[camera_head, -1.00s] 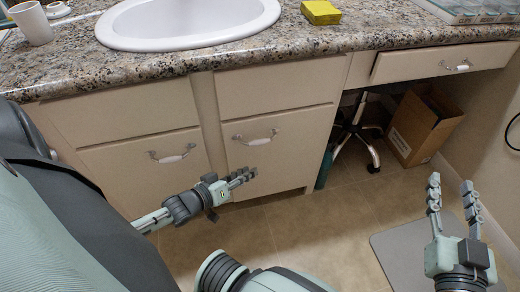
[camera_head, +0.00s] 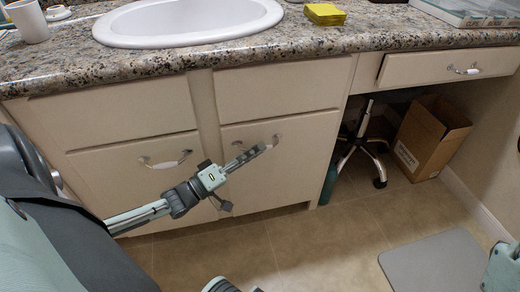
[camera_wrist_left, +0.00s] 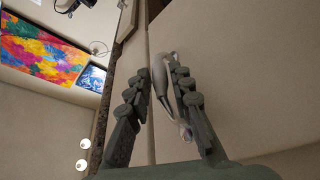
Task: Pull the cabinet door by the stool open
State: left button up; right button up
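The cabinet door by the stool (camera_head: 285,180) is the right one of two beige doors under the sink, and it looks shut. Its curved handle (camera_head: 276,140) is mostly hidden behind my left gripper (camera_head: 262,150) in the head view. In the left wrist view the pale metal handle (camera_wrist_left: 161,78) lies between the two dark fingers of my left gripper (camera_wrist_left: 158,82). These fingers are apart, one on each side of it, and I cannot tell whether they touch it. The wheeled stool (camera_head: 362,145) stands under the counter. My right gripper shows only partly at the right edge, its fingers out of view.
The left door (camera_head: 130,185) is shut, with its own handle (camera_head: 166,163). A drawer (camera_head: 440,67) above the stool is slightly out. A cardboard box (camera_head: 430,135) stands beside the stool. A grey mat (camera_head: 440,265) lies on the otherwise clear floor.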

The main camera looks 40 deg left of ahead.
pick_arm(q)
jog(key=shift+x, duration=0.9)
grip_shut()
